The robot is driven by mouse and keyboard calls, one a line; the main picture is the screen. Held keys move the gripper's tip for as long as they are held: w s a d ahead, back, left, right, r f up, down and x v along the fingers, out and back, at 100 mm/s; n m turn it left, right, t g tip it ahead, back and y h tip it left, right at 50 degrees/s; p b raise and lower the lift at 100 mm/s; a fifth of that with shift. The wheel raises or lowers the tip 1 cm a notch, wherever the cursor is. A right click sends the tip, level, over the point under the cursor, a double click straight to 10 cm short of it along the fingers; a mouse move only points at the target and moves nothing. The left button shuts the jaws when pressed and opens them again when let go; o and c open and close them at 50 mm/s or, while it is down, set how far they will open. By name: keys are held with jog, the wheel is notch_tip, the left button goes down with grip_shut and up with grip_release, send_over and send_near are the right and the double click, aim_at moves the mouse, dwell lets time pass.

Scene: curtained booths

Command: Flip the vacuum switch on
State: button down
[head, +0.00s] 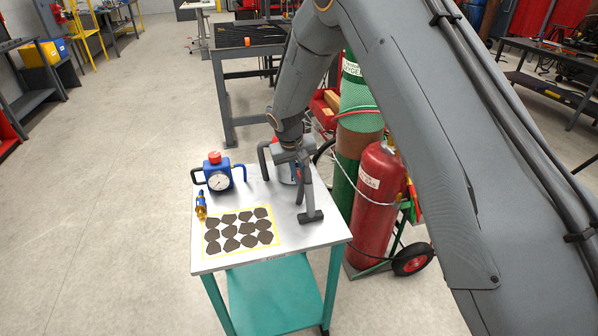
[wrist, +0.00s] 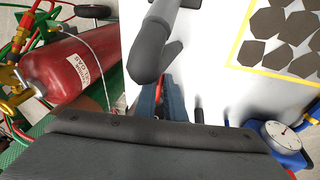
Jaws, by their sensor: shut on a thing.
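The vacuum (head: 286,173) stands on the small cart table, mostly hidden behind my gripper. Its blue and red body shows in slivers. A dark grey tube with a T-shaped end (head: 311,216) stands in front of it, and a dark curved piece (head: 264,160) shows on its left. In the wrist view, the grey tube (wrist: 154,52) points up, with blue and red parts of the vacuum (wrist: 174,103) below it. My gripper (head: 292,156) is down at the vacuum and shut on part of it. The switch and the fingertips' exact contact are hidden.
A blue gauge device with a red top (head: 217,180) and a small blue-and-brass part (head: 201,206) stand left. Dark flat pieces (head: 230,233) lie in a yellow outline. A red gas cylinder (head: 377,185) and a green cylinder (head: 357,100) stand close right of the table. Floor left is clear.

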jog(key=shift+w+a+r+g, duration=0.1)
jog(key=shift+w+r+g, duration=0.15)
jog(key=shift+g, duration=0.25)
jog(key=g+b, duration=0.2)
jog(key=shift+w+r+h+b, duration=0.1)
jog(key=shift+w+h+b, duration=0.2)
jog(key=shift+h+b, duration=0.1)
jog(key=g+b, duration=0.1)
jog(key=b, duration=0.1)
jog(key=r+g+b, duration=0.1)
jog(key=b, duration=0.1)
jog(key=shift+w+a+n+h, duration=0.15)
jog(key=shift+w+n+h, duration=0.15)
jog(key=shift+h, duration=0.1)
jog(key=shift+r+g+b, duration=0.1)
jog(key=shift+g+b, duration=0.3)
jog(key=shift+b, duration=0.25)
jog(key=shift+r, duration=0.15)
jog(key=c, duration=1.8)
grip_release()
jog(key=shift+c, duration=0.2)
